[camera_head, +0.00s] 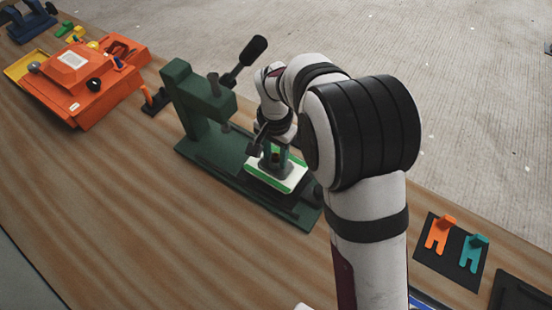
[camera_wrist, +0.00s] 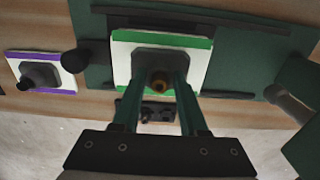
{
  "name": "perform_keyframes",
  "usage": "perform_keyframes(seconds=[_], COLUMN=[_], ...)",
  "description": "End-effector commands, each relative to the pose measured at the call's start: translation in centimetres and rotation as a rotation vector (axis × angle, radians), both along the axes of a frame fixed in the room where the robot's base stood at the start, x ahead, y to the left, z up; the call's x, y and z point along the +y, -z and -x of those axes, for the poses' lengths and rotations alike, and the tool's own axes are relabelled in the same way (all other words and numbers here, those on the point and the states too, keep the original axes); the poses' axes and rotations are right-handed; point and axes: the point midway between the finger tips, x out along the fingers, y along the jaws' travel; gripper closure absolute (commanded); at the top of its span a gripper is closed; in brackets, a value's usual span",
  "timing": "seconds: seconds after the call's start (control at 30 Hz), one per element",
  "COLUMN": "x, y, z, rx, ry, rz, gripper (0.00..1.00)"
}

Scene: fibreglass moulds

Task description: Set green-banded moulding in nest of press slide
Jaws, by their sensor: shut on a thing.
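The green-banded moulding (camera_head: 290,179) is a white plate with green edge bands and a dark raised centre. In the wrist view the moulding (camera_wrist: 121,66) lies between my gripper's fingers and the press base. My gripper (camera_head: 276,157) is shut on its central knob; in the wrist view the gripper's fingers (camera_wrist: 158,88) stand either side of that brownish knob. The dark green press (camera_head: 190,100) has a column, a ram and a black-knobbed lever. The moulding is over the slide end of the press base (camera_head: 215,157), roughly level; I cannot tell whether it touches. The nest is hidden beneath it.
A purple-banded moulding (camera_wrist: 60,72) lies on the wooden bench beside the press in the wrist view. An orange machine (camera_head: 80,80) stands at upper left. Orange (camera_head: 438,238) and teal (camera_head: 471,256) forked pieces lie on a dark mat at right.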

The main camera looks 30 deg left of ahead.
Motion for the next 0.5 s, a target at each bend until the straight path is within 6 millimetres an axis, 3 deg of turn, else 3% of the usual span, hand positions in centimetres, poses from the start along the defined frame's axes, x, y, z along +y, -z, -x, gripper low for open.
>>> perform_keyframes(seconds=[0.13, 0.5], x=[-0.1, -0.1], y=[2.5, 3.0], z=[0.0, 0.0], rx=[0.002, 0.001], ry=[0.0, 0.001], rz=[0.002, 0.001], gripper=[1.0, 1.0])
